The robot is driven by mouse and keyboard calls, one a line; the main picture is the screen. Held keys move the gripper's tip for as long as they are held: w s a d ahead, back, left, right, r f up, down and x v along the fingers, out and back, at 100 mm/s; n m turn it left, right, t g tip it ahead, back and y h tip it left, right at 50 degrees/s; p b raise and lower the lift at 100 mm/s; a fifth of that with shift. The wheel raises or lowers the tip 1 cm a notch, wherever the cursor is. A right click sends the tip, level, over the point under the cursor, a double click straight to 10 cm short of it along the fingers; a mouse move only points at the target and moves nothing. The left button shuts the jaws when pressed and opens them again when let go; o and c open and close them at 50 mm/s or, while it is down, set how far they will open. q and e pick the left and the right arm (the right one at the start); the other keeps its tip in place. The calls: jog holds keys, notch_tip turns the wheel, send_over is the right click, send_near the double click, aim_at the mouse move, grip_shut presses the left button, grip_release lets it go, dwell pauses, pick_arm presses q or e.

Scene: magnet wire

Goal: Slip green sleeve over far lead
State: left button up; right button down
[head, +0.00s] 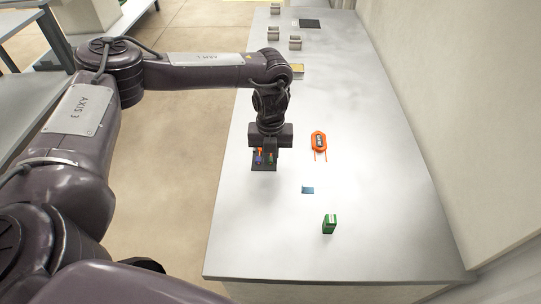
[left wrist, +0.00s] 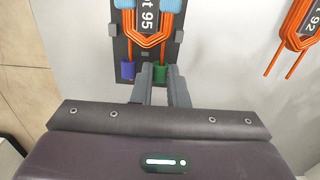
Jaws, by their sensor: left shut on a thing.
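An orange wire coil (left wrist: 131,42) with two leads and a label ending in 95 lies on a dark plate (left wrist: 118,50), held by light blue pieces. The plate also shows in the head view (head: 263,167), partly under my left gripper. A blue sleeve (left wrist: 128,71) sits at the end of the left lead. The green sleeve (left wrist: 160,73) is between the fingertips of my left gripper (left wrist: 160,80), which is shut on it. It lines up with the right lead's end; I cannot tell whether it is around that lead. My right gripper is out of view.
A second orange coil (head: 318,143) lies on the grey table (head: 380,200), right of my gripper. A small blue card (head: 307,190) and a green box (head: 329,224) are nearer. Several small bins (head: 272,34) stand at the far end. The table's right side is clear.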

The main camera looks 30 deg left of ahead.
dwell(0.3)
pick_arm(q)
jog(key=o, duration=0.8)
jog(key=shift+o, duration=0.2)
jog(key=shift+r, duration=0.15)
notch_tip(320, 180, up, 5)
jog(key=p, duration=0.4)
jog(key=shift+p, duration=0.4)
